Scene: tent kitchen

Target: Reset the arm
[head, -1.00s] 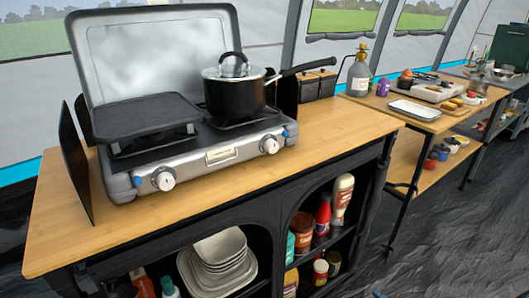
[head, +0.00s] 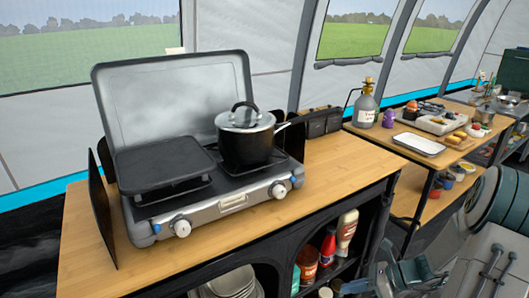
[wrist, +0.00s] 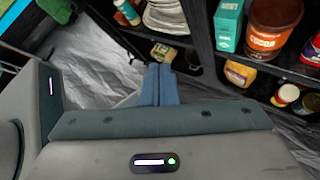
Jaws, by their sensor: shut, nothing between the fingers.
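My gripper (wrist: 160,84) shows in the wrist view with its blue-grey fingers together and nothing between them. It points down towards the dark floor, in front of the cabinet's open shelves. In the head view my arm comes in at the lower right, with the gripper end (head: 385,278) low in front of the cabinet. It looks apart from the shelves, though the exact gap is hard to judge. The arm hides part of the floor and of the cabinet's right side.
A camping stove (head: 222,205) with a lidded black pot (head: 246,148) stands on the wooden counter (head: 345,163). Shelves below hold a cocoa tub (wrist: 274,24), a teal box (wrist: 229,24), bottles and plates. A side table with a white tray (head: 419,145) stands at the right.

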